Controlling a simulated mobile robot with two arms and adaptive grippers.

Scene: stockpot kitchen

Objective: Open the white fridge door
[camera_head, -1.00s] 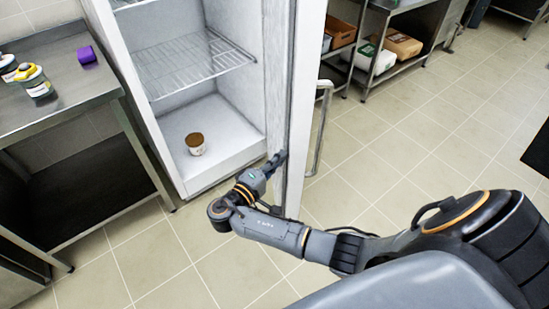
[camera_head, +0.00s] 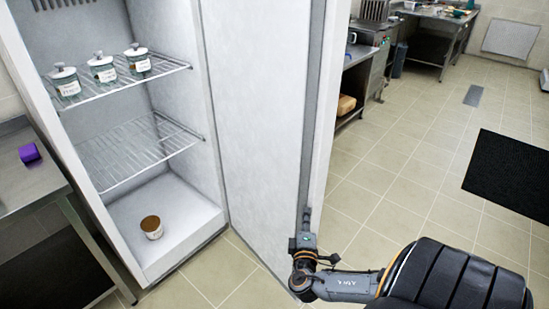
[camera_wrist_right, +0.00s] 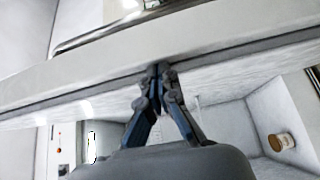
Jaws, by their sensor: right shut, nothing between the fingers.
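The white fridge door (camera_head: 255,110) stands wide open in the head view, its inner face and dark seal showing. The fridge interior (camera_head: 185,215) is exposed to its left. My right gripper (camera_head: 306,213) is shut and empty, at the lower part of the door's free edge on the inner side. In the right wrist view the closed fingertips (camera_wrist_right: 161,72) are against or very near the seal along the door edge (camera_wrist_right: 220,42). A metal bar, apparently the door handle (camera_wrist_right: 115,28), shows beyond that edge. My left gripper is out of view.
Several lidded jars (camera_head: 103,68) stand on the upper wire shelf. A brown-topped tub (camera_head: 151,227) sits on the fridge floor and also shows in the wrist view (camera_wrist_right: 281,142). A steel table (camera_head: 30,185) with a purple block (camera_head: 29,153) is at left.

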